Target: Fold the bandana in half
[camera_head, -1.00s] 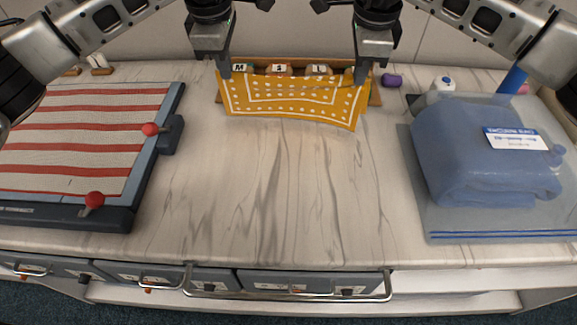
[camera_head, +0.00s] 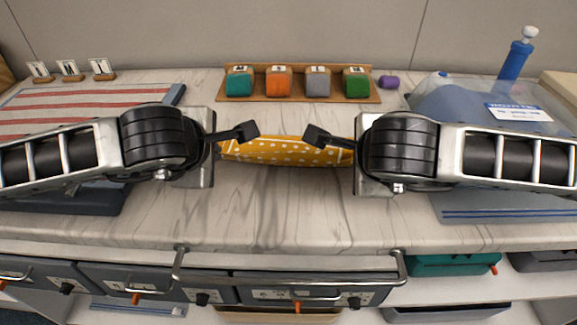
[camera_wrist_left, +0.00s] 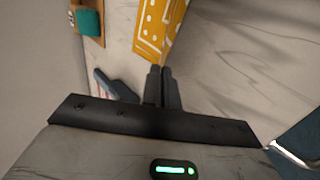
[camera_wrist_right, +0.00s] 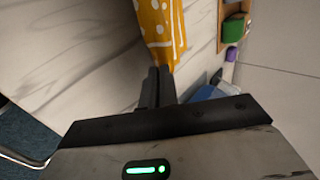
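The yellow bandana (camera_head: 285,150) with white dots is stretched between my two grippers, seen as a narrow band in front of the block rack. In the left wrist view the fingers (camera_wrist_left: 163,72) are shut on an edge of the bandana (camera_wrist_left: 153,30). In the right wrist view the fingers (camera_wrist_right: 159,72) are shut on the other end of the bandana (camera_wrist_right: 158,25).
A wooden rack (camera_head: 300,98) with several coloured blocks stands at the back, a purple item (camera_head: 388,82) beside it. A red-striped board (camera_head: 80,97) lies left. The marble counter (camera_head: 285,215) in front is clear.

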